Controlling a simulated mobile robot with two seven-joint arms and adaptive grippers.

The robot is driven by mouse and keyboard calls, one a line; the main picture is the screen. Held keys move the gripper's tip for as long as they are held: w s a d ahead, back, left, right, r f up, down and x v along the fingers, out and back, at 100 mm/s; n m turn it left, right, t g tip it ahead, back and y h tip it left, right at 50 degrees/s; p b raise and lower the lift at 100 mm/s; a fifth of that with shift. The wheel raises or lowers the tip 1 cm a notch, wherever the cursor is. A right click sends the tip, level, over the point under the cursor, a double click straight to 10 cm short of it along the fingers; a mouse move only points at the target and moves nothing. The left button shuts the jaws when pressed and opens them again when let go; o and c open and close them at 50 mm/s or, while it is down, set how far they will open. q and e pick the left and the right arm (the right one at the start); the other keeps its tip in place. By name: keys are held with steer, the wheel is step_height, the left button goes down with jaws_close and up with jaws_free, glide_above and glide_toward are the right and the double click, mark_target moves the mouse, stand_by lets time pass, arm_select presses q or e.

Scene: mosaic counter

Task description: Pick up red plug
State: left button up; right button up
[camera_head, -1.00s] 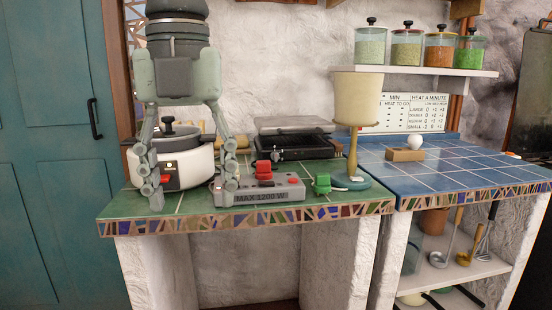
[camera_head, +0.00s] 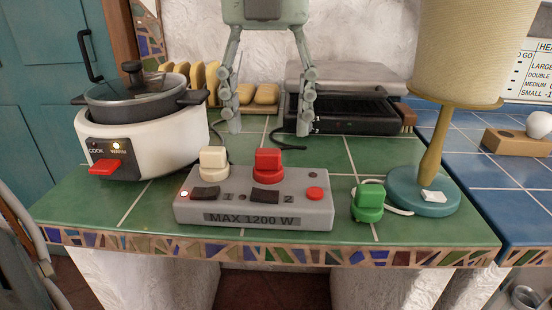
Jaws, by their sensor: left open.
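The red plug (camera_head: 268,164) stands upright in the right-hand socket, marked 2, of the grey power strip (camera_head: 254,217) labelled MAX 1200 W. A cream plug (camera_head: 213,162) stands in the left-hand socket, marked 1. A green plug (camera_head: 369,200) lies on the green tiles to the right of the strip. My left gripper (camera_head: 268,128) is open and empty, its fingers pointing down. In the picture it is above the red plug, and it appears to be behind the strip, touching nothing. My right gripper is not in view.
A white cooker (camera_head: 142,147) with a red switch stands at left, and bread slices (camera_head: 266,94) are behind. A black grill (camera_head: 346,114) stands at the back. A lamp (camera_head: 428,168) with a teal base stands at right. Mosaic edging (camera_head: 290,252) marks the counter's front.

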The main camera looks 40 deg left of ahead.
mark_target(268, 150)
arm_select(q)
step_height(268, 150, down, 6)
steer(key=shift+a+r, duration=0.1)
steer(key=shift+r, duration=0.1)
steer(key=shift+f, duration=0.2)
steer(key=shift+c, duration=0.7)
steer(key=c, duration=0.5)
steer(key=shift+w, duration=0.1)
steer(key=c, duration=0.6)
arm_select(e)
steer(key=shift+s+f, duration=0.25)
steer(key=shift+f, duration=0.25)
